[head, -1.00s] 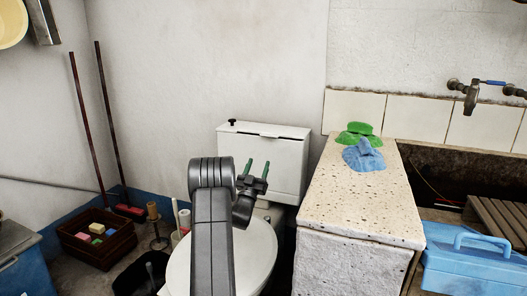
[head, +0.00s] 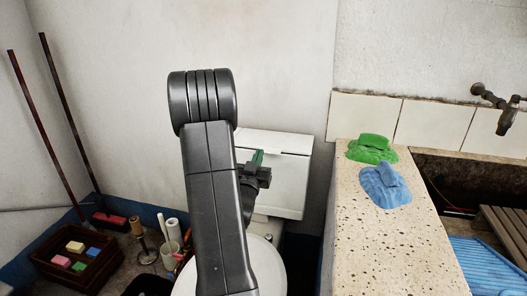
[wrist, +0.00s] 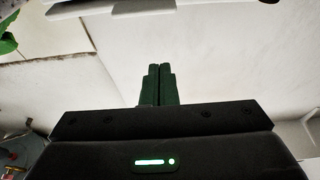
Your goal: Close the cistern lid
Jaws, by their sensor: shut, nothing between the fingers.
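The white cistern (head: 285,190) stands against the back wall, behind the toilet. Its white lid (head: 285,143) lies along the top; my arm hides its left part, and I cannot tell whether it is fully closed. My gripper (head: 257,158) is in front of the cistern, with its green fingers pointing up toward the lid. In the wrist view the fingers (wrist: 159,84) are together and empty. A white edge (wrist: 150,8) crosses the top of that view, apart from the fingertips.
A speckled stone counter (head: 375,240) with a green cloth (head: 372,148) and a blue cloth (head: 386,186) stands close on the right. The toilet seat cover (head: 268,270) is below my arm. A crate (head: 75,266) and poles stand left.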

